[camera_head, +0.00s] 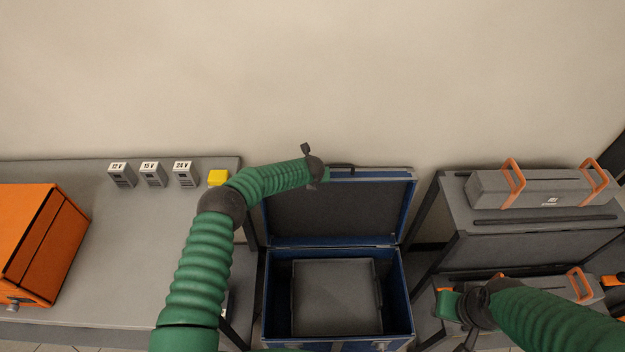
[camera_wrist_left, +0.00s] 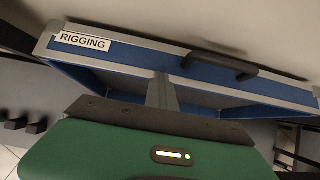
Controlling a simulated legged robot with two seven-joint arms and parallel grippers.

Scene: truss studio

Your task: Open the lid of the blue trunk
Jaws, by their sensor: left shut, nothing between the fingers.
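The blue trunk (camera_head: 408,300) stands open in the head view, with a grey, box-shaped interior. Its lid (camera_head: 411,205) is raised at the back, grey lining facing me. A dark handle (camera_head: 342,166) sits on the lid's top edge. In the wrist view the lid's blue rim (camera_wrist_left: 125,65) shows a RIGGING label and the dark handle (camera_wrist_left: 220,65). My left gripper (camera_wrist_left: 163,85) is shut and empty in front of this rim; I cannot tell if it touches. In the head view its fingers are hidden at the lid's top left. My right gripper (camera_head: 462,328) is low right of the trunk, its fingers unclear.
A grey table (camera_head: 110,225) at left holds an orange case (camera_head: 35,240), several small grey voltage-labelled blocks and a yellow block (camera_head: 218,177). At right, a grey case with orange handles (camera_head: 535,188) lies on a dark stand. The wall (camera_head: 320,80) is behind the lid.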

